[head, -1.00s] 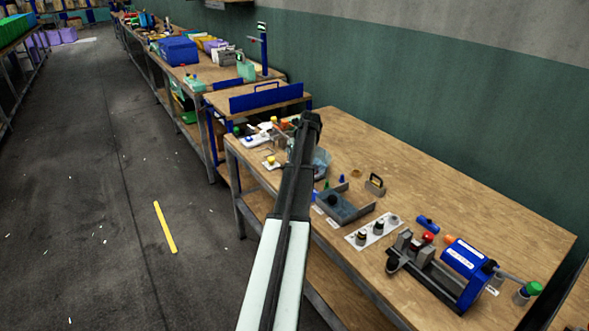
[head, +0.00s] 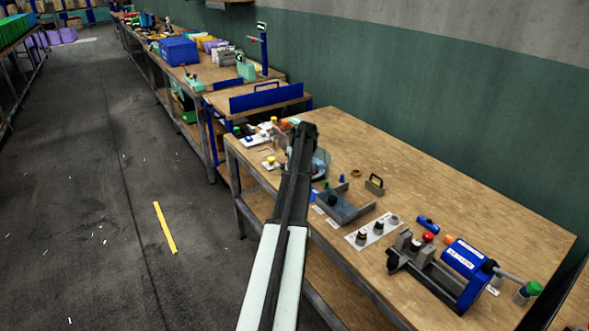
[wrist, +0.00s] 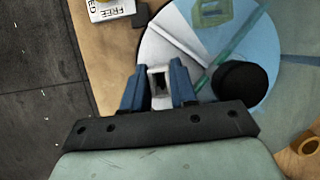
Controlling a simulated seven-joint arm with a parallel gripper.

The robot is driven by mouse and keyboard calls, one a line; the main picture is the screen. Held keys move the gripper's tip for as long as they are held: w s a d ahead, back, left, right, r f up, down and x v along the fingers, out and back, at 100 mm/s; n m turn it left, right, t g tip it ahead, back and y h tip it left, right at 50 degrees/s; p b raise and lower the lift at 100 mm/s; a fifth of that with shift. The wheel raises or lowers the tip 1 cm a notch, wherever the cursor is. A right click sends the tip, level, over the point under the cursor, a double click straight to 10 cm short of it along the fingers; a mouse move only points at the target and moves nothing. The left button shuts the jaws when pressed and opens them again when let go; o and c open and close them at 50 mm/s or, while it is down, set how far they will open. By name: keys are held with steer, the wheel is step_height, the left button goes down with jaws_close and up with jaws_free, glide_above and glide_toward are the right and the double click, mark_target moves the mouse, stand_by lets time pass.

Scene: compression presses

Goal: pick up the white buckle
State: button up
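The white buckle (wrist: 159,88) shows in the wrist view between the two blue fingers of my gripper (wrist: 159,82), a pale piece with a dark opening. The fingers flank it closely on both sides. Whether they press on it or stand just clear, I cannot tell. It lies over the left part of a round, pale blue see-through dish (wrist: 255,25). In the head view my own arm hides the buckle and the fingers; part of the dish (head: 321,163) shows right of the arm.
In the wrist view a black round piece (wrist: 240,82) and a green frame-shaped piece (wrist: 211,12) are near the dish. A brass ring (wrist: 306,146) is at lower right. In the head view a grey tray (head: 345,205) and a blue press (head: 465,260) stand on the wooden bench (head: 450,190).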

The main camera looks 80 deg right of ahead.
jaws_close()
step_height(320, 180, up, 9)
steer(key=shift+s+r, duration=0.2)
steer(key=shift+r, duration=0.1)
steer(key=s+a+f, duration=0.2)
steer(key=s+a, duration=0.5)
steer(key=a, duration=0.6)
steer(key=shift+f, duration=4.5)
steer(key=shift+f, duration=0.15)
